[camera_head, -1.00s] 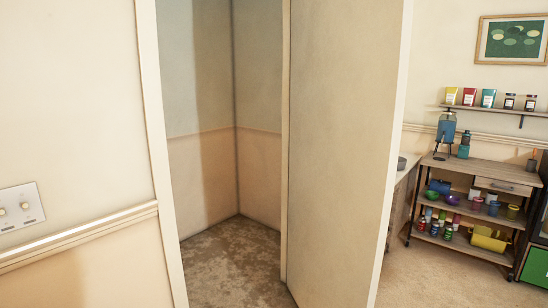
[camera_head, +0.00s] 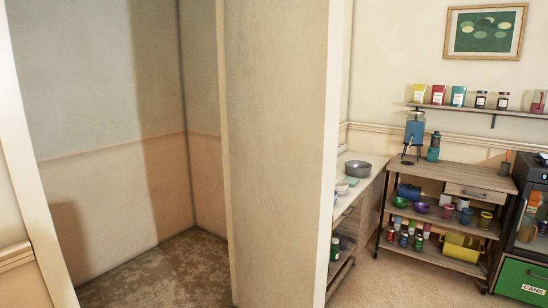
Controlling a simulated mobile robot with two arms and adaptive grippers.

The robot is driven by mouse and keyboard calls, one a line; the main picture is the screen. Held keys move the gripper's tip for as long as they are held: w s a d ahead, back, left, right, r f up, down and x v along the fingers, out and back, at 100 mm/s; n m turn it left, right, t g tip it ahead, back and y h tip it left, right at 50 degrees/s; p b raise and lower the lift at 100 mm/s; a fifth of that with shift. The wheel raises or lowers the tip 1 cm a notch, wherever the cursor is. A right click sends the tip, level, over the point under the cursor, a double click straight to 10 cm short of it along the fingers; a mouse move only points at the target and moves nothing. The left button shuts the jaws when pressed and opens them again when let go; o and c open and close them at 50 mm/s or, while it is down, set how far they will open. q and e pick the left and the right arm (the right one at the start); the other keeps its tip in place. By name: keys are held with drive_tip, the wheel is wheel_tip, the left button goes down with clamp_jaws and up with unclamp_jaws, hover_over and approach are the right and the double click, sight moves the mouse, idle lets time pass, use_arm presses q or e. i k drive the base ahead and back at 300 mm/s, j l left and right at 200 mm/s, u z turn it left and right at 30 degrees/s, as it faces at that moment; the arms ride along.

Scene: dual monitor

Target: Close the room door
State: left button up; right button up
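The room door (camera_head: 279,150) is a plain beige panel that stands open in the middle of the head view. Its hinged side is at the frame post on its left, and its free edge (camera_head: 336,150) points toward me and to the right. The doorway (camera_head: 130,150) is open to its left and shows a small bare room with a brown floor. The left door frame (camera_head: 30,160) shows at the left edge. Neither of my grippers is in view. The door's handle is not visible.
Right of the door stand a side counter with a grey bowl (camera_head: 358,168), a wooden shelf cart (camera_head: 450,180) and a green cans bin (camera_head: 522,279). A wall shelf (camera_head: 480,109) and a framed picture (camera_head: 485,31) are above. Carpet (camera_head: 390,285) is clear in front of the cart.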

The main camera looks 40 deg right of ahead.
sight(283, 58)
drive_tip(key=i+l+u, duration=0.15)
drive_tip(key=l, duration=0.7)
drive_tip(key=l+u, duration=0.1)
drive_tip(key=l, duration=0.75)
drive_tip(key=i+l+u, duration=0.15)
drive_tip(key=l, duration=0.7)
drive_tip(key=i+l, duration=0.1)
drive_tip(key=l, duration=0.7)
drive_tip(key=i+l+u, duration=0.15)
drive_tip(key=l, duration=0.7)
